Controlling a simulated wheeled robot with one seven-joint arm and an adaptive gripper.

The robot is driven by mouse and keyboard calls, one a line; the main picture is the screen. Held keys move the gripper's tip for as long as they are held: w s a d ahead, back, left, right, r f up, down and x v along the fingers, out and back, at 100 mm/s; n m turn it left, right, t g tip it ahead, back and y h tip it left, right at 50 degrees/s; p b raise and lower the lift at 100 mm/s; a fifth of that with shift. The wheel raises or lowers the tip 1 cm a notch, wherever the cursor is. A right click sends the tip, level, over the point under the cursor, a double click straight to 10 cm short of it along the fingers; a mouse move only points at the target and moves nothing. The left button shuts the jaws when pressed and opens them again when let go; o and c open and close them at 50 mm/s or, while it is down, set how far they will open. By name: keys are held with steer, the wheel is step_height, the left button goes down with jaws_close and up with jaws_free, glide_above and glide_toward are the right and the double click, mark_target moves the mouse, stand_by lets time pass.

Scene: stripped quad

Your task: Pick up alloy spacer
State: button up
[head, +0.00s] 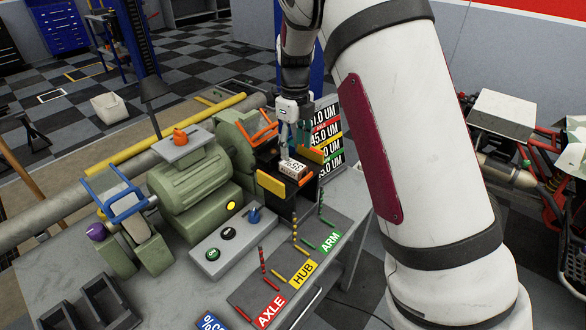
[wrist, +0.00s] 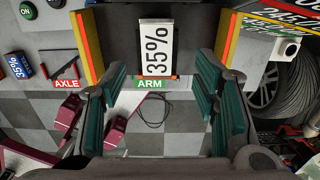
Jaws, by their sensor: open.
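A pale block marked "35%" (head: 292,169), which looks like the alloy spacer, rests on a dark holder (head: 270,168) between yellow-orange side plates. In the wrist view the block (wrist: 156,48) lies at top centre, its label reading sideways. My gripper (head: 293,143) is just above the block in the head view. In the wrist view my gripper (wrist: 160,90) is open, with teal finger pads to the left and right below the block. Nothing is between the pads. Whether a finger touches the block cannot be told.
Yellow-orange plates (wrist: 86,45) flank the block closely. A green machine (head: 195,180) stands left of the holder. A button panel (head: 225,240) and AXLE, HUB and ARM trays (head: 300,258) are in front. A readout board (head: 328,135) stands close behind, to the right.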

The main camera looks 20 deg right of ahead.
mark_target(293, 164)
steer(key=shift+a+f+p, duration=0.15)
steer(key=shift+f+p, duration=0.15)
steer(key=shift+f, duration=1.15)
steer(key=shift+a+f+p, duration=0.1)
steer(key=shift+f+p, duration=0.2)
steer(key=shift+f, duration=1.15)
jaws_close()
